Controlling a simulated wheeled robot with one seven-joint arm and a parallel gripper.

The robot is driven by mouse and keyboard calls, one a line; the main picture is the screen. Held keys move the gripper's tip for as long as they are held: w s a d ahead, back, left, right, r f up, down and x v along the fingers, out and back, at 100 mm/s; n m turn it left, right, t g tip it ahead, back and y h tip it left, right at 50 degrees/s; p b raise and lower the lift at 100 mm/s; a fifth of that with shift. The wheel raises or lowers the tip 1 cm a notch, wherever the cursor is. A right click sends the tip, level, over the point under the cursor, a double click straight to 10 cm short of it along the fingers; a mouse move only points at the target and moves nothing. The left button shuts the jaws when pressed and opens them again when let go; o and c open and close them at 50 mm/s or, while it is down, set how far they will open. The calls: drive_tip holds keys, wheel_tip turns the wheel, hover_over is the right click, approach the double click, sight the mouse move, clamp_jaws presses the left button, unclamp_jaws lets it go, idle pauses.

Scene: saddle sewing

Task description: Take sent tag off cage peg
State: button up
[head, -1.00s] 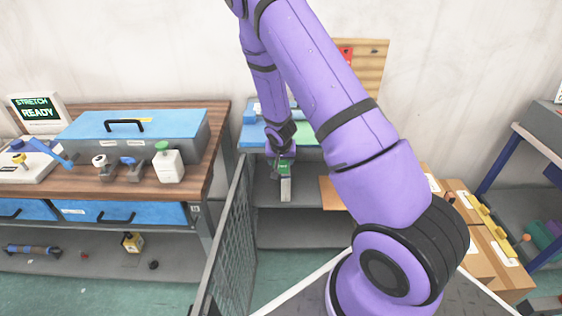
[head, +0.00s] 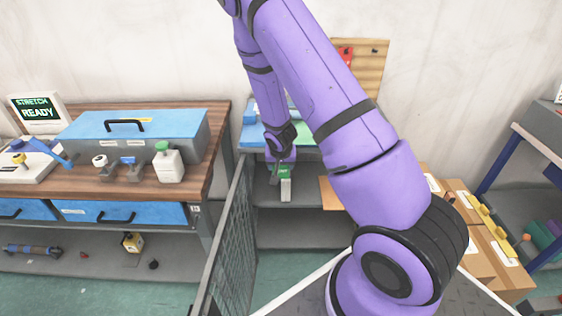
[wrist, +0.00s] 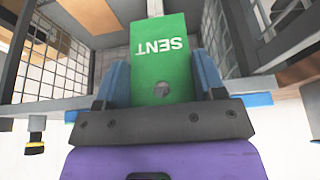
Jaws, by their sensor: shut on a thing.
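The green sent tag (wrist: 162,62) fills the middle of the wrist view, with "SENT" upside down in white letters and a round hole near my gripper. My gripper (wrist: 163,82) is shut on it, with one blue finger on each side. In the head view the tag (head: 284,171) is a small green patch with a pale part below it, under my gripper (head: 281,163). I cannot make out the cage peg, and no peg shows through the hole.
A mesh cage panel (head: 230,240) stands left of my gripper. A blue-edged bench with a grey shelf (head: 290,226) is around and below it. A wooden bench (head: 200,180) with a blue box is at left; cardboard boxes (head: 482,262) are at right.

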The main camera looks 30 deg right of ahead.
drive_tip(key=shift+s+a+r, duration=0.1)
drive_tip(key=shift+s+a, duration=0.4)
drive_tip(key=shift+s, duration=0.25)
drive_tip(key=shift+s+a, duration=0.5)
drive_tip(key=shift+s, duration=0.25)
